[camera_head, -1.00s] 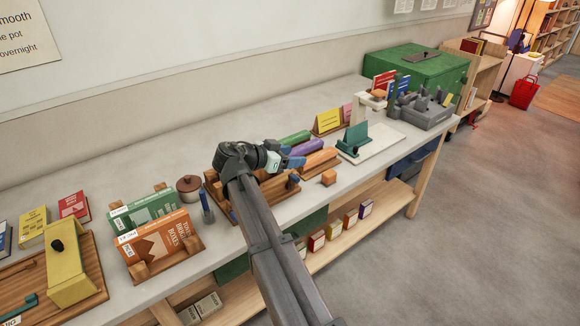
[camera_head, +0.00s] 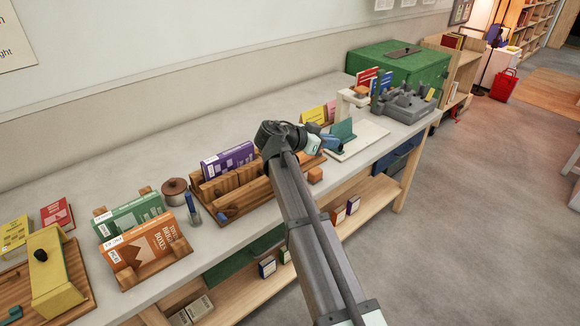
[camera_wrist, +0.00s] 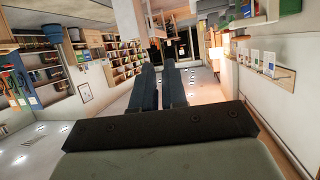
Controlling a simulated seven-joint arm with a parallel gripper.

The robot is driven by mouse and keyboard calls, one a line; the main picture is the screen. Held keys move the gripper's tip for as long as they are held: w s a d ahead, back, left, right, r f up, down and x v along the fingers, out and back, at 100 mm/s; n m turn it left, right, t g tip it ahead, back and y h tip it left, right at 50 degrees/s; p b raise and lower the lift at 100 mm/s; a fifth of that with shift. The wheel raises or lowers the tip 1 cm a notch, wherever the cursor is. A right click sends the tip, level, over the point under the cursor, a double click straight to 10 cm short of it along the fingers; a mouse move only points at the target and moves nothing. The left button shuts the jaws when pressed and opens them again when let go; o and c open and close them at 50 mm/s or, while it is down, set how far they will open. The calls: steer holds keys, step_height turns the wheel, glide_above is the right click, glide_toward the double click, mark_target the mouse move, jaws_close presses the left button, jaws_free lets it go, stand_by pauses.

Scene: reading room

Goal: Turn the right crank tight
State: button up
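The wooden press (camera_head: 238,198) stands on the bench, partly covered by my arm. A purple book (camera_head: 228,160) stands upright in it. A small blue-tipped part (camera_head: 223,218), perhaps the left crank's handle, shows at its front left corner. I cannot make out the right crank; my arm crosses in front of that end. My gripper (camera_head: 332,142) is above the right end of the press, pointing right, clear of the bench. In the wrist view its two dark blue fingers (camera_wrist: 160,85) run side by side with a narrow empty gap between them.
A white stand with a teal holder (camera_head: 343,131) is close to the right of my gripper. The bench behind is clear.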

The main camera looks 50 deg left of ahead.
steer(key=w+d, duration=0.2)
steer(key=w, duration=0.2)
steer(key=w+d+m+g+h, duration=0.1)
steer(key=w+d, duration=0.1)
steer(key=w, duration=0.1)
steer(key=w+d+r+m, duration=0.1)
steer(key=w+d, duration=0.1)
steer(key=w, duration=0.2)
steer(key=shift+w+d+g, duration=0.3)
steer(key=shift+w+d, duration=0.05)
steer(key=shift+d, duration=0.05)
jaws_close()
steer(key=w+d+f+g+y, duration=0.2)
steer(key=w+f+g, duration=0.2)
steer(key=w+g, duration=0.1)
steer(key=s+a+r+n+g+y, duration=0.1)
steer(key=s+a+n+g+y, duration=0.2)
steer(key=s+a+n+g, duration=0.65)
steer(key=s+a+r+n+g+y, duration=0.1)
steer(key=s+a+n+g+y, duration=0.15)
steer(key=s+n, duration=0.8)
steer(key=s+a+f+n, duration=0.3)
steer(key=s+f, duration=0.2)
steer(key=f, duration=0.3)
steer(key=shift+a+f, duration=0.25)
